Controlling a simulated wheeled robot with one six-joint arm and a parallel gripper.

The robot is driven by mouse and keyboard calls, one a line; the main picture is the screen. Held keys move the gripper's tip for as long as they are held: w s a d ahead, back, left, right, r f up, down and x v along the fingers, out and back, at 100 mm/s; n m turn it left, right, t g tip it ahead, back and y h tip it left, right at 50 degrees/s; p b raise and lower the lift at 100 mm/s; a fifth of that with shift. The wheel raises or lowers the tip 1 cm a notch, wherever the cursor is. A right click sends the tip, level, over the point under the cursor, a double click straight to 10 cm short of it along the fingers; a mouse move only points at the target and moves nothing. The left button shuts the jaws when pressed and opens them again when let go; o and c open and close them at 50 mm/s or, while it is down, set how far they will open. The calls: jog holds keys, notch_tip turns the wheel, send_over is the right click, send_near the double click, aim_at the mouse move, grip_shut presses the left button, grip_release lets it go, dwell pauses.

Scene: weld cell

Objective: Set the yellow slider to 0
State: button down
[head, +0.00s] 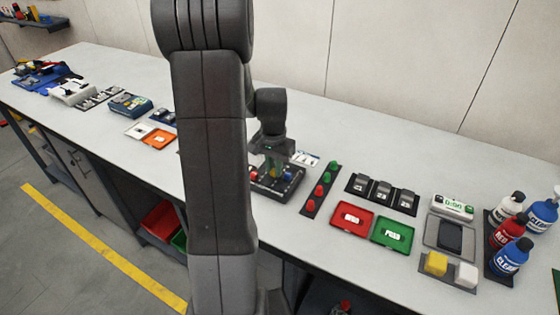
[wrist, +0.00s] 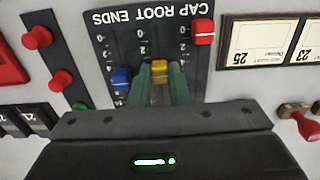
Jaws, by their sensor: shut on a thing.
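The slider panel (wrist: 120,22) is black, marked CAP ROOT ENDS, and shows upside down in the wrist view. Its yellow slider (wrist: 160,67) sits in the middle slot, short of the 0 mark at the slot's upper end in this view. My gripper (wrist: 161,80) is shut on the yellow slider, with a green finger on each side. The blue slider (wrist: 122,77) is to the left, farther from 0. The red slider (wrist: 203,30) is to the right, near its 0 mark. In the head view my gripper (head: 272,168) is over the panel (head: 286,192), hiding the yellow slider.
A strip with red and green buttons (head: 320,190) stands right of the panel. Red (head: 352,218) and green (head: 393,234) trays and several bottles (head: 510,257) are farther right. Framed number cards (wrist: 262,40) and a red-handled stamp (wrist: 303,122) are close by in the wrist view.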

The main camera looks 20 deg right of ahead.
aim_at(266, 185)
jog(key=s+a, duration=0.3)
jog(key=c, duration=1.4)
grip_release()
jog(key=shift+a, duration=0.2)
jog(key=shift+o, duration=0.2)
notch_tip(266, 185, up, 14)
jog(key=shift+f, duration=0.1)
